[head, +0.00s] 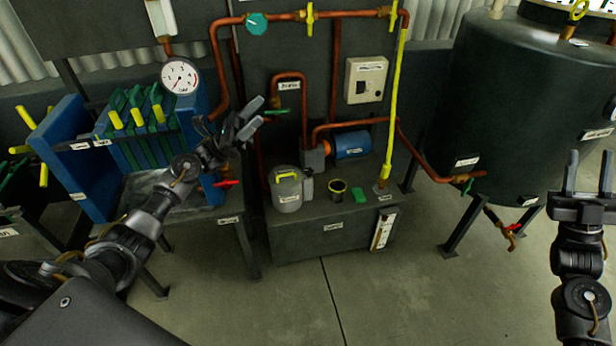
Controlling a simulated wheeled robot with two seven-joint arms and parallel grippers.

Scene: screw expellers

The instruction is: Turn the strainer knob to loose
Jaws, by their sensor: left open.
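I cannot read a label that marks the strainer knob for sure. A round teal knob (257,23) sits on the copper pipe at the top, left of a yellow valve handle (310,18). My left gripper (251,117) is open and empty. In the picture it is below the teal knob, left of a small green valve handle (277,113) on the looped copper pipe. I cannot tell whether it touches anything. My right gripper (589,172) is at the far right, fingers up, apart and empty, in front of the dark tank (522,95).
A blue filter press (72,160) with yellow handles stands left, with a pressure gauge (180,76) above it. A low grey bench (322,237) holds a lidded pot (287,190), a cup (337,192) and a blue motor (352,145). The floor in front is clear.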

